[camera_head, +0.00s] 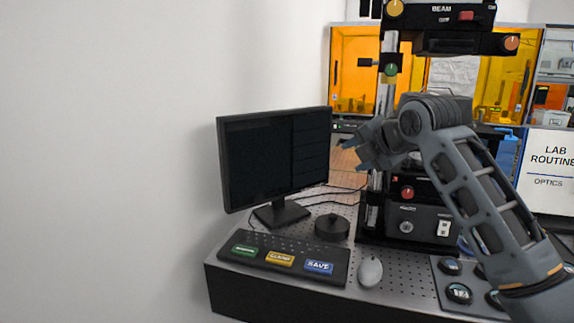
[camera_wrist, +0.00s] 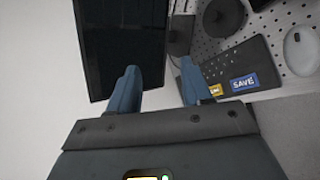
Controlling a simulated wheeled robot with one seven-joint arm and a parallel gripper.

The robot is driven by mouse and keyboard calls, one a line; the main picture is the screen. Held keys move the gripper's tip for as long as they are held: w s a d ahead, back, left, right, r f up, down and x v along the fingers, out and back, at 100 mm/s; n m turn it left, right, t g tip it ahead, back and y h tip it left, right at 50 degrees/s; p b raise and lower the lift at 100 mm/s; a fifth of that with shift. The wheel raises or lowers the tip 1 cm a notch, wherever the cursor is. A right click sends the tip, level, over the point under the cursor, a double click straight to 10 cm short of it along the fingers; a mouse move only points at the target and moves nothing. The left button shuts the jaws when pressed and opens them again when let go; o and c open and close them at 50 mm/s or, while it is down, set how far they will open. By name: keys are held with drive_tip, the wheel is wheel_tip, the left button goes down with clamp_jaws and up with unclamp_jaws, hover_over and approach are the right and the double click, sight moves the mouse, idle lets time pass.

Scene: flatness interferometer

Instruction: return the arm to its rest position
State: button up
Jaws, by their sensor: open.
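My gripper (camera_head: 362,152) is at the end of my bent arm, in the air right of the monitor and in front of the interferometer column in the head view. In the wrist view its two blue-grey fingers (camera_wrist: 157,88) are apart, with nothing between them but the view of the monitor's edge and stand beyond. The gripper is open and empty. The interferometer (camera_head: 440,15) stands behind my arm, which hides part of its middle. The monitor (camera_head: 275,155) is dark and shows in the wrist view (camera_wrist: 122,45) too.
The perforated bench (camera_head: 335,280) carries a keypad (camera_head: 285,259) with coloured keys, a mouse (camera_head: 370,271), a round black puck (camera_head: 332,227) and black knobs (camera_head: 459,293) at the right. An orange-windowed cabinet (camera_head: 355,75) and a lab sign (camera_head: 552,160) stand behind. A bare wall fills the left.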

drive_tip(key=s+a+f+m+t+y, duration=0.1)
drive_tip(key=s+a+f+m, duration=0.25)
drive_tip(key=s+f, duration=0.4)
drive_tip(key=s+a+f+m+t+y, duration=0.15)
drive_tip(key=s+f+m, duration=0.3)
drive_tip(key=f, duration=0.55)
drive_tip(key=s+f+m+h, duration=0.3)
drive_tip(key=s+f+m, duration=0.65)
drive_tip(key=s, duration=0.65)
drive_tip(key=s+d+f+m+t+h, duration=0.1)
drive_tip(key=s+d+f+m, duration=0.15)
drive_tip(key=s, duration=0.75)
drive_tip(key=s+d+f+m+h, duration=0.1)
drive_tip(key=s+d+m, duration=0.2)
drive_tip(key=s, duration=0.7)
drive_tip(key=s+d+r+m, duration=0.1)
drive_tip(key=s+r, duration=0.3)
drive_tip(key=s, duration=0.4)
drive_tip(key=s+d+r+m+h, duration=0.1)
drive_tip(key=s+d+r, duration=0.3)
drive_tip(key=s, duration=0.4)
drive_tip(key=shift+d+r+m+b, duration=0.15)
drive_tip(key=shift+r+m+b, duration=0.3)
drive_tip(key=shift+m, duration=0.25)
drive_tip(key=shift+f, duration=0.1)
